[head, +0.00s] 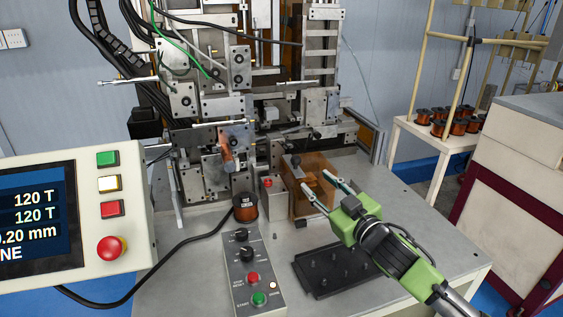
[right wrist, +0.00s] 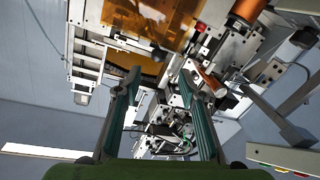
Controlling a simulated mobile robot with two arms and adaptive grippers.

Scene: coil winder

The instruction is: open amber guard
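The amber guard (head: 312,171) is a see-through amber box on the grey machine table, right of the winding head. It looks closed, though I cannot be sure from this angle. My right gripper (head: 315,182) is at its front right side, with its green-grey fingers spread and nothing visible between them. In the head view the fingertips overlap the guard; I cannot tell whether they touch it. In the right wrist view an amber panel (right wrist: 150,18) shows at the top, beyond the open right gripper (right wrist: 160,76). My left gripper is not in view.
A black pegged tray (head: 333,268) lies below my right gripper. A control box (head: 250,272) and a copper spool (head: 245,208) stand left of the guard. A display panel (head: 75,215) fills the left. Free tabletop (head: 400,195) lies right of the guard.

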